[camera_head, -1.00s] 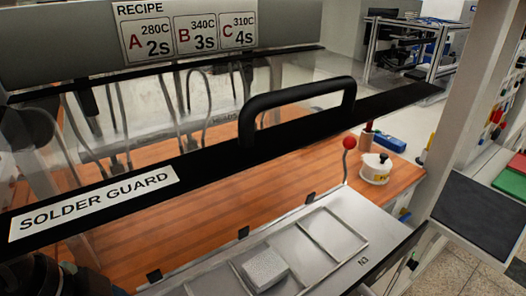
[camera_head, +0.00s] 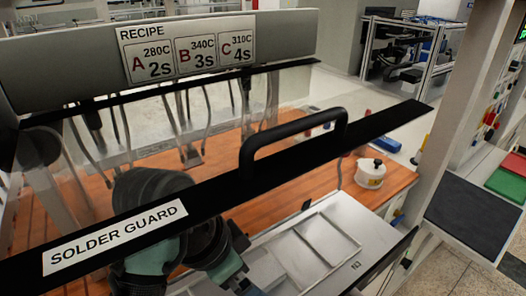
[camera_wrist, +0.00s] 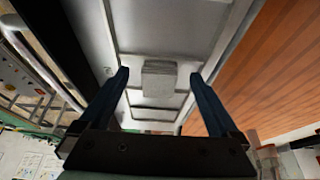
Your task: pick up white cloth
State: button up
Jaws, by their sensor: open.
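The white cloth (camera_wrist: 159,87) is a small, pale, folded pad lying in a compartment of the metal tray (camera_wrist: 150,113) in the wrist view. My gripper (camera_wrist: 160,77) is open, and its two dark blue fingers frame the cloth on its left and right, with gaps on both sides. I cannot tell how far the fingertips are above the cloth. In the head view my arm reaches in behind the clear guard, hiding the left part of the tray (camera_head: 345,262). The cloth is not clearly visible there.
The solder guard (camera_head: 215,203), with a black bar and handle (camera_head: 290,128), crosses in front of my arm. A white pot (camera_head: 370,174) stands on the wooden bench (camera_head: 400,176) right of the tray. Hoses hang behind the guard.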

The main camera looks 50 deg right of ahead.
aim_at(265, 270)
jog(key=d, duration=0.3)
jog(key=shift+s+d+f, duration=0.15)
jog(key=shift+s+f, duration=0.15)
jog(key=shift+s, duration=0.1)
jog(key=shift+f, duration=0.2)
jog(key=c, duration=1.4)
